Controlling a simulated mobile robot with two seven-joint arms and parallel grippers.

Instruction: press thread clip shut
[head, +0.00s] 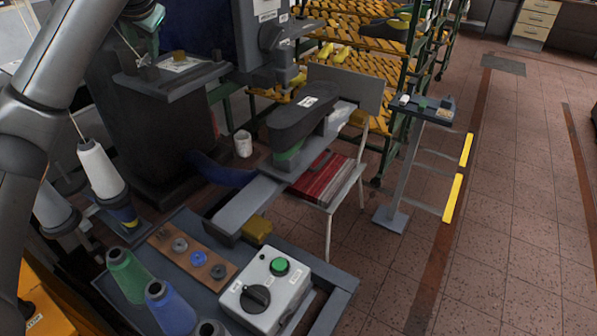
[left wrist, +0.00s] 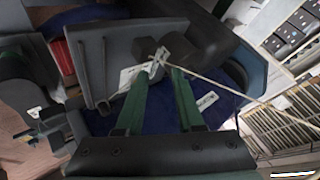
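My left gripper (head: 150,22) is at the top left of the head view, above a dark grey shelf (head: 205,74) on the machine, partly cut off by the frame edge. In the left wrist view its two green fingers (left wrist: 164,72) are apart with a gap between them. A small pale piece (left wrist: 159,54), perhaps the thread clip, shows just past the fingertips. I cannot tell whether the fingers touch it. A pale thread (left wrist: 225,87) runs from there to the right. In the head view a white thread cone (head: 101,170) stands below. My right gripper is not in view.
A control box (head: 265,290) with a green button and black knob is at the bottom. Green (head: 128,272) and blue (head: 170,308) thread cones stand beside a brown strip (head: 192,258) with round parts. A slim stand (head: 402,170) is at right, with open floor beyond.

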